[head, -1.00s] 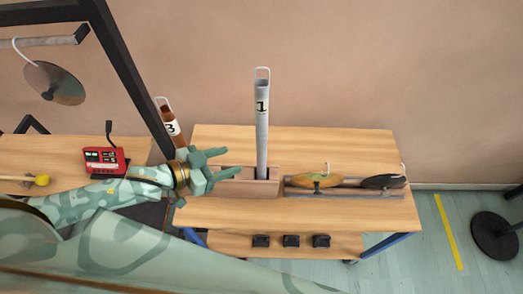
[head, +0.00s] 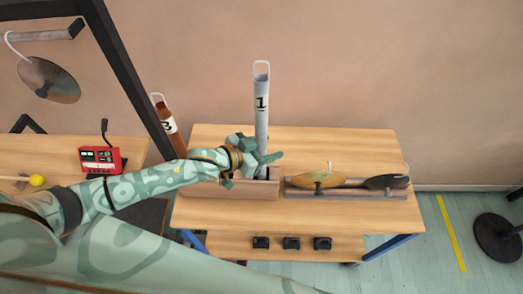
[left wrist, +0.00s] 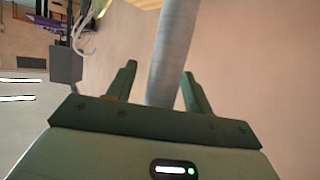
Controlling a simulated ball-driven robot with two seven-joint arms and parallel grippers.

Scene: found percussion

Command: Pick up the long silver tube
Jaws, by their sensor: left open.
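The long silver tube (head: 262,100) stands upright in a wooden trough on the table, with a "1" label and a wire loop on top. My left gripper (head: 268,158) is open at the tube's lower part, just above the trough, and hides some of it. In the left wrist view the tube (left wrist: 175,45) runs up between the two spread fingers of the gripper (left wrist: 157,82). I cannot tell whether either finger touches it. My right gripper is not in view.
A brown tube (head: 166,120) labelled "3" stands to the left, by a dark frame post. The wooden trough (head: 240,188) is on the table (head: 345,145). Cymbals (head: 318,180) lie on a rack to the right. A red device (head: 100,160) sits on the left table.

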